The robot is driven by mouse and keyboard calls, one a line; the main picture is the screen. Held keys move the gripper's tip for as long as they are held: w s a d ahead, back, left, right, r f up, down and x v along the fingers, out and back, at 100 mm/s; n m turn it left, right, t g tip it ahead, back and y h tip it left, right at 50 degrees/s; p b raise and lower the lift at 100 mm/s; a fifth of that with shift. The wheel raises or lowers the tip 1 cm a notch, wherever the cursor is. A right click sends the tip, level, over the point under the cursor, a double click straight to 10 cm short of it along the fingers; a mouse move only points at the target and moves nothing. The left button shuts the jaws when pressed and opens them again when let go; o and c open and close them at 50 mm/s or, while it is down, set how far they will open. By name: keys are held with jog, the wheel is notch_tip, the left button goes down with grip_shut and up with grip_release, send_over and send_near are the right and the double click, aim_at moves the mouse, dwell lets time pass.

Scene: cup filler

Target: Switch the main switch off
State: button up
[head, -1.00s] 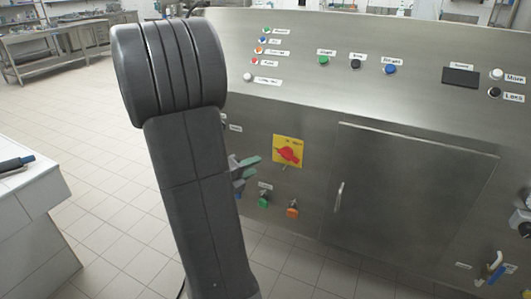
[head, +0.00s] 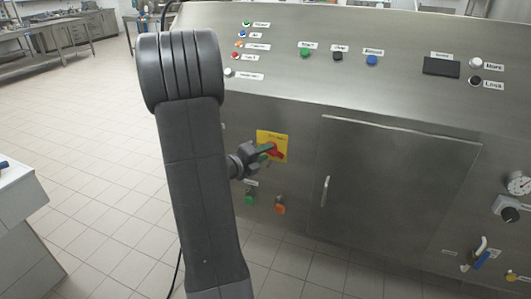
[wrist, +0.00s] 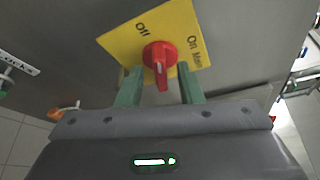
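The main switch is a red rotary knob (wrist: 160,56) on a yellow plate (wrist: 120,42) marked "Off" at upper left and "On Main" at right in the wrist view. Its red grip points down in that view; I cannot tell which label it is set to. In the head view the plate (head: 264,137) is on the steel front, with the red knob (head: 277,152) partly hidden by my gripper. My gripper (wrist: 161,75) has its two green fingers apart, one on each side of the red grip. Gaps show between fingers and grip.
A closed cabinet door (head: 390,190) with a handle is to the right. Buttons line the sloped panel above. Open tiled floor lies to the left.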

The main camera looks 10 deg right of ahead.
jog(key=shift+w+d, duration=0.3)
jog(key=shift+d, duration=0.15)
grip_shut()
jog(key=n+b, duration=0.1)
jog(key=n, duration=0.1)
jog(key=n+h+b, duration=0.1)
jog(key=b, duration=0.1)
jog(key=shift+f+n+h, duration=0.2)
jog(key=shift+n+h, duration=0.1)
jog(key=shift+n, duration=0.1)
grip_release()
jog(key=shift+a, duration=0.1)
